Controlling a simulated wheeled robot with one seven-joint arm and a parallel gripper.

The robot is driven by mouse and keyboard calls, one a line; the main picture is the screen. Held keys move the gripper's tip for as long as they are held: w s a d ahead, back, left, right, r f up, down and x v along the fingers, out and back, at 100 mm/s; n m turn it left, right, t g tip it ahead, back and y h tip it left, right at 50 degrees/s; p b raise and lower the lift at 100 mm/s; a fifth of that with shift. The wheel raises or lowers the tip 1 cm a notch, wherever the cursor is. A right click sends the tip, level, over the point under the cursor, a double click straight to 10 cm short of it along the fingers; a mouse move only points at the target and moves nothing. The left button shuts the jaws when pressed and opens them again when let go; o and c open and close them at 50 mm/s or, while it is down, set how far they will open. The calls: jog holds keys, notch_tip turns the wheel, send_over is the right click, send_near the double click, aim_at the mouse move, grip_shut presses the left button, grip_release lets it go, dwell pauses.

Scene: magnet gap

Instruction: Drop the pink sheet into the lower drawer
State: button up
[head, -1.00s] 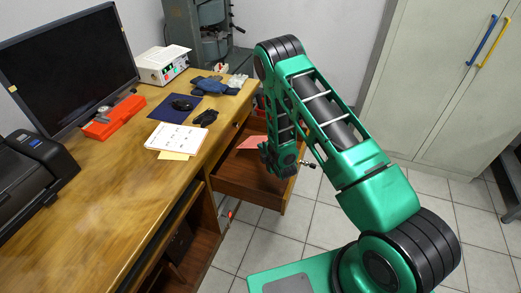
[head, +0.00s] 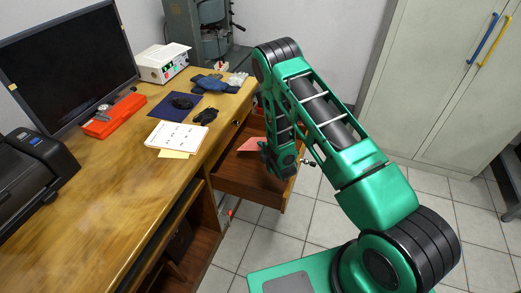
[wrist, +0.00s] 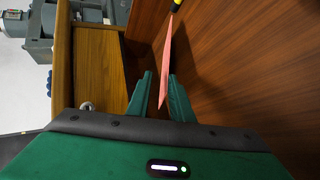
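The pink sheet (head: 250,145) shows in the head view inside the open wooden drawer (head: 232,187), left of my wrist. In the wrist view the pink sheet (wrist: 167,62) is seen nearly edge-on, a thin strip running between my fingers. My gripper (wrist: 160,76) is open, with a finger on each side of the sheet and a clear gap on the left side. The sheet looks closer to the right finger; whether it touches that finger I cannot tell. My arm hides part of the drawer in the head view.
A yellow-and-black object (wrist: 177,4) is at the top of the wrist view. The desk (head: 110,205) holds a monitor, printer, orange case, papers and gloves. A grey cabinet (head: 440,90) stands at the right. Tiled floor is free before the drawer.

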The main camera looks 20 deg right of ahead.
jog(key=r+v, duration=0.1)
jog(key=v, duration=1.1)
jog(key=shift+w+r, duration=0.1)
jog(key=d+r+m+g+h, duration=0.3)
jog(key=d+r+m, duration=0.3)
jog(key=d+r, duration=0.4)
jog(key=s+d+r+m+g+h, duration=0.2)
jog(key=s+d+r+m+g, duration=0.2)
jog(key=s+d+r+m, duration=0.45)
jog(key=s+r+m+g+y, duration=0.1)
jog(key=s+r+m+g, duration=0.1)
jog(key=s, duration=0.8)
jog(key=s+a+r+m+g+y, duration=0.1)
jog(key=s+r+m, duration=0.4)
jog(key=s, duration=0.5)
jog(key=s+a+r+m+g+y, duration=0.1)
jog(key=s+r+m+g, duration=0.2)
jog(key=s+r, duration=0.4)
jog(key=s+m, duration=0.1)
jog(key=s, duration=0.2)
jog(key=shift+s+r+y, duration=0.2)
jog(key=shift+r+y, duration=0.05)
jog(key=shift+y, duration=0.15)
